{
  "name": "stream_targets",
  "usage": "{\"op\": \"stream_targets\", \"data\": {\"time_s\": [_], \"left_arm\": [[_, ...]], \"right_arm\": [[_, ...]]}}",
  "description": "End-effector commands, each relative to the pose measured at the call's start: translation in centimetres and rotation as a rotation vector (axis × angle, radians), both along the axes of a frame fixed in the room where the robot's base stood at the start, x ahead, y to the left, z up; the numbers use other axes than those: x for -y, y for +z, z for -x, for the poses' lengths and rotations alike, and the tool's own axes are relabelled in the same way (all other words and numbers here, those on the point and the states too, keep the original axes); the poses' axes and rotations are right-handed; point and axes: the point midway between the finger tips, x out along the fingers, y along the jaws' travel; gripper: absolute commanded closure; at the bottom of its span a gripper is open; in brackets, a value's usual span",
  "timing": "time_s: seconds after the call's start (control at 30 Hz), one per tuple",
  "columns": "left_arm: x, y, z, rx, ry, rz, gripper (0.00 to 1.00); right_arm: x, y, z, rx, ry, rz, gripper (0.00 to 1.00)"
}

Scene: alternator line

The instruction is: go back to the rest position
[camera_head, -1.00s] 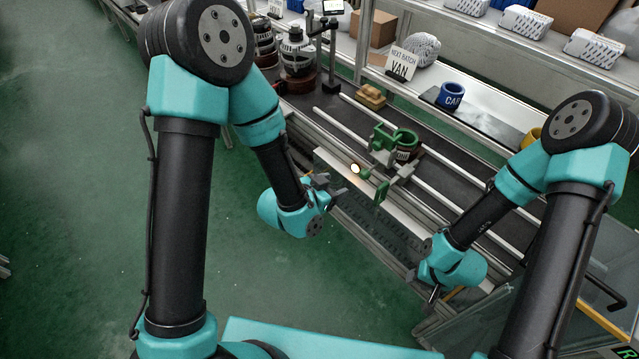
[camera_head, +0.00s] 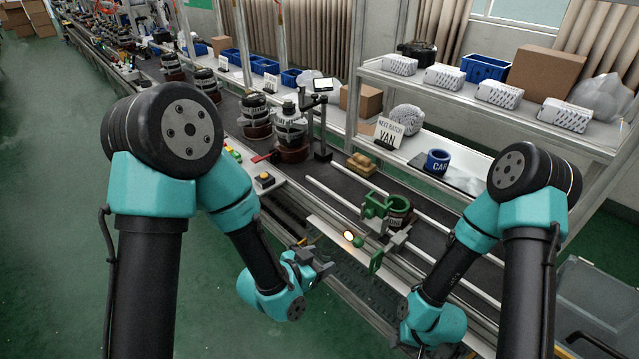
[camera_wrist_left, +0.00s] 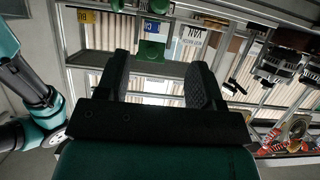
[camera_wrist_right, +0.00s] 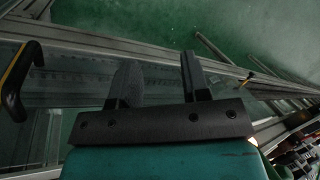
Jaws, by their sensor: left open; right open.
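My left gripper (camera_head: 322,264) is open and empty, in front of the line's near edge and left of the green fixture (camera_head: 376,207). Its two separated black fingers show in the left wrist view (camera_wrist_left: 158,78). My right arm is bent with its wrist low, near the line's front edge; its fingers are mostly hidden in the head view. The right wrist view shows the right gripper (camera_wrist_right: 160,82) open, nothing between its fingers, over the metal frame and green floor.
A dark part stands by the green fixture on the rails. Several alternators (camera_head: 290,130), a VAN sign (camera_head: 389,134) and a blue CAR ring (camera_head: 437,162) stand farther back. A shelf (camera_head: 480,92) holds white packs and a box. Green floor (camera_head: 60,180) is clear at left.

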Motion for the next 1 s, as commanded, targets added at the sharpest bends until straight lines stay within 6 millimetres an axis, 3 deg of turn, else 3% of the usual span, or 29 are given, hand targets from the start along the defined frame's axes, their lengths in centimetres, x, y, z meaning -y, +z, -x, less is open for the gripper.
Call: {"op": "stream_targets", "data": {"time_s": [0.17, 0.37, 0.57, 0.7, 0.83, 1.0], "left_arm": [[-1.4, -1.5, -0.1, -0.061, 0.033, -0.014, 0.39], [-6.9, -7.3, 0.6, -0.313, 0.167, -0.061, 0.39], [-14.0, -14.3, 4.1, -0.678, 0.364, -0.09, 0.39], [-18.1, -18.1, 7.8, -0.931, 0.498, -0.087, 0.39], [-20.4, -20.2, 10.8, -1.108, 0.59, -0.076, 0.39], [-21.3, -21.1, 12.5, -1.202, 0.635, -0.068, 0.39]], "right_arm": [[0.0, 0.0, 0.0, 0.0, 0.0, 0.0, 0.57], [0.0, 0.0, 0.0, 0.0, 0.0, 0.0, 0.57], [0.0, 0.0, 0.0, 0.0, 0.0, 0.0, 0.57], [0.0, 0.0, 0.0, 0.0, 0.0, 0.0, 0.57], [0.0, 0.0, 0.0, 0.0, 0.0, 0.0, 0.57], [0.0, 0.0, 0.0, 0.0, 0.0, 0.0, 0.57]]}}
